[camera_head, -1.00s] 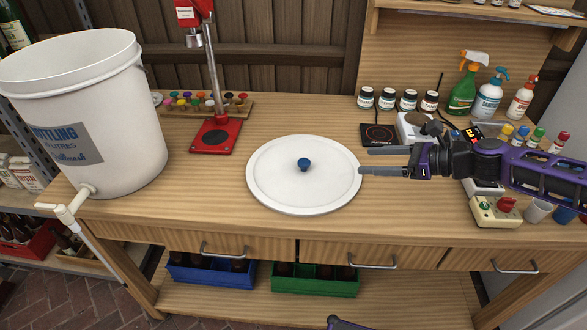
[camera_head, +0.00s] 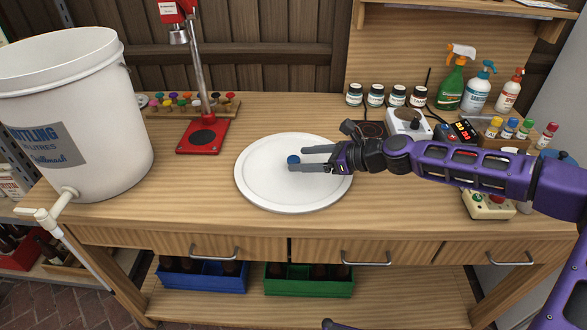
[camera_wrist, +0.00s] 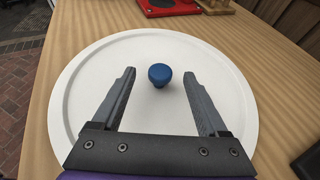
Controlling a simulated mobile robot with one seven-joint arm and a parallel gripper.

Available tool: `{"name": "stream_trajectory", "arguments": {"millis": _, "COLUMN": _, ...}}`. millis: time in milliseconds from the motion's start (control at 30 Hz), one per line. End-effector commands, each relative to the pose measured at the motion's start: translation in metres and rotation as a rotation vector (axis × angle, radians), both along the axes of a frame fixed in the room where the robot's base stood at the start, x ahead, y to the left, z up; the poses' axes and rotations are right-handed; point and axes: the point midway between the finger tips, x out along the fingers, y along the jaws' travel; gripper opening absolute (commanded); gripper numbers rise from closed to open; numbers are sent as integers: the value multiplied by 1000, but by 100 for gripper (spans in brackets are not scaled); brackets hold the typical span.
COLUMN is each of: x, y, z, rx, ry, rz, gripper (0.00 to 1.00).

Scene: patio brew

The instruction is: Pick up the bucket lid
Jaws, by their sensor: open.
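The bucket lid (camera_head: 270,190) is a round white disc with a raised rim and a blue knob (camera_head: 293,160) at its centre. It lies flat on the wooden bench, and it fills much of the wrist view (camera_wrist: 150,55). My gripper (camera_head: 302,159) is open over the lid, coming in from the right. In the wrist view the blue knob (camera_wrist: 159,75) stands just beyond the fingertips (camera_wrist: 160,75), roughly midway between the two fingers. I see no contact with it.
The white bottling bucket (camera_head: 75,120) with a tap stands open at the left. A red bench capper (camera_head: 203,136) is behind the lid. Jars, spray bottles (camera_head: 475,85) and a scale (camera_head: 408,122) stand at the back right. The bench front (camera_head: 240,222) is clear.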

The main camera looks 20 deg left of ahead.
Motion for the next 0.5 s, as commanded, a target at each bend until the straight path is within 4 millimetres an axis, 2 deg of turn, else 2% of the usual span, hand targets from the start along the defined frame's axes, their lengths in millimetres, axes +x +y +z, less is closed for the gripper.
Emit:
{"name": "stream_trajectory", "arguments": {"millis": 133, "x": 3, "y": 16, "z": -7, "rx": 0, "ry": -2, "rz": 0, "gripper": 77}}
{"name": "stream_trajectory", "arguments": {"millis": 400, "x": 4, "y": 18, "z": -8, "rx": 0, "ry": -1, "rz": -3, "gripper": 77}}
{"name": "stream_trajectory", "arguments": {"millis": 500, "x": 4, "y": 18, "z": -8, "rx": 0, "ry": -1, "rz": -3, "gripper": 60}}
